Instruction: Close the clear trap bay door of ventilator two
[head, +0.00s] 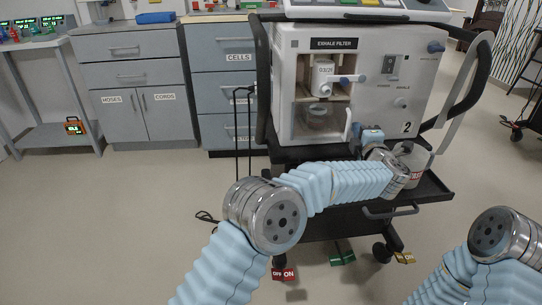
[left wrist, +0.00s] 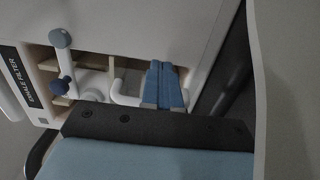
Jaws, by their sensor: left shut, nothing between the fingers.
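Ventilator two (head: 385,115) is a light grey box marked "2" on a dark cart. Under the "EXHALE FILTER" label is an upper bay with a white filter (head: 322,80). Below it is the trap bay with a clear round trap (head: 319,118) inside. A white door handle (head: 349,131) stands at the bay's right side; the clear panel is hard to make out, so I cannot tell how far it stands open. My left gripper (head: 370,134) is shut and empty, just right of the handle. In the left wrist view its blue fingers (left wrist: 164,84) are beside the white handle (left wrist: 123,96).
A container with a red label (head: 414,163) stands on the cart's shelf behind my left wrist. Cart pedals and wheels (head: 343,257) are below. Grey cabinets (head: 140,90) stand to the left. The floor (head: 130,210) at left is mostly clear.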

